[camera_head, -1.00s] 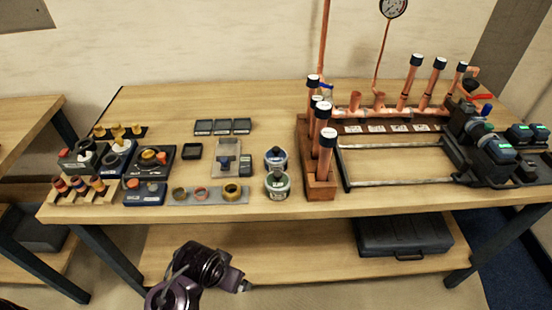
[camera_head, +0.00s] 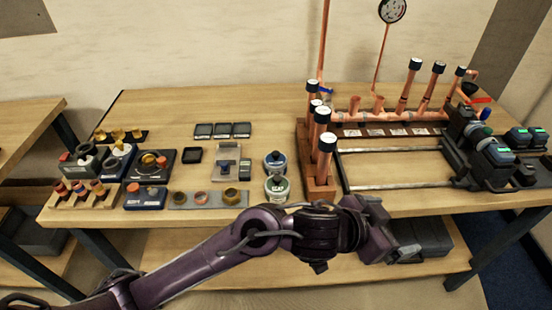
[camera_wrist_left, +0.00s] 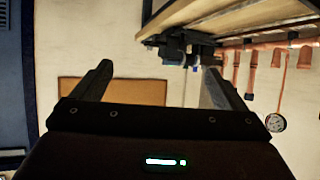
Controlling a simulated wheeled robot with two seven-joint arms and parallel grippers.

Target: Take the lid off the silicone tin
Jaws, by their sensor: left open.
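Two small round tins with dark tops stand near the table's front edge in the head view, left of the copper pipe rack. One is a blue-rimmed tin (camera_head: 275,161); the nearer is a pale green-grey tin (camera_head: 277,186). Their labels are too small to read, so I cannot tell which holds silicone. Both tops are on. My left gripper (camera_head: 388,236) is to the right of the tins, by the table's front edge, apart from them. In the left wrist view the left gripper (camera_wrist_left: 155,80) is open and empty, and no tin shows. My right gripper is not in view.
A wooden rack (camera_head: 319,188) with upright copper pipes stands just right of the tins. A grey strip (camera_head: 208,199) with several rings lies left of them. A metal-railed fixture (camera_head: 395,185) fills the right side. A dark case (camera_head: 420,238) sits on the lower shelf.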

